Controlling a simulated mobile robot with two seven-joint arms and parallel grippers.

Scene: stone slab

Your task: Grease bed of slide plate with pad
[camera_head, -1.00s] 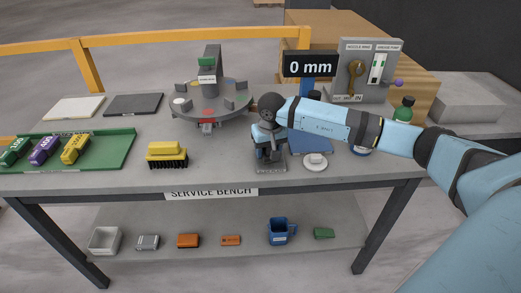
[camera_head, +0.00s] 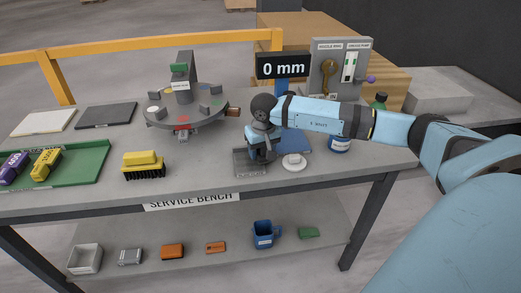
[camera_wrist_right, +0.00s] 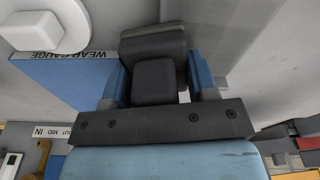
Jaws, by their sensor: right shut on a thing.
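My right gripper (camera_head: 262,152) is low over the bench, at the right side of a small grey tray (camera_head: 240,160). In the right wrist view its blue fingers (camera_wrist_right: 158,82) are shut on a dark grey block (camera_wrist_right: 155,84), which could be the pad. The block is mostly hidden in the head view. I cannot tell whether it touches the tray. No thing is clearly recognisable as the slide plate or its bed. A round grey turntable (camera_head: 160,123) with several blocks stands behind and to the left. My left gripper is not in view.
A white disc with a knob (camera_head: 293,162) and a blue wear gauge plate (camera_head: 297,144) lie just right of the gripper. A blue-and-white tin (camera_head: 339,146) stands further right. A yellow brush (camera_head: 143,166) and green tray (camera_head: 85,163) are left. Bare bench lies between brush and grey tray.

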